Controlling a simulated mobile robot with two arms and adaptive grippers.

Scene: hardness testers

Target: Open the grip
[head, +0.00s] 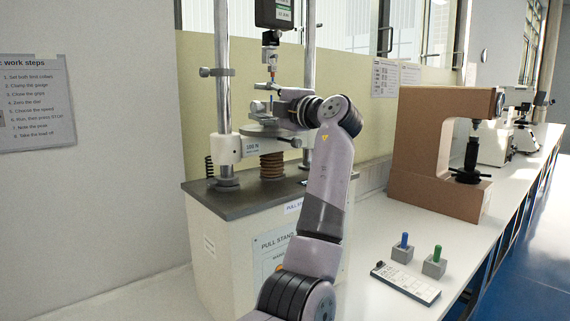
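The pull stand (222,255) stands on the bench left of centre, with two upright columns and a dark base plate. Its upper grip (270,50) hangs below the dark force gauge (273,13) between the columns. A small piece with blue and orange colours shows just under this grip. My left arm reaches up in front of the stand, and my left gripper (270,95) is between the columns, below the upper grip. The gripper is small here and partly hidden by its own wrist, so its fingers and any contact are unclear. My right gripper is out of view.
A brown C-shaped tester (420,145) stands right of the stand. Two small grey blocks with a blue peg (404,243) and a green peg (437,254) sit near a flat white panel (405,284). A work-steps sheet (38,103) hangs on the left wall.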

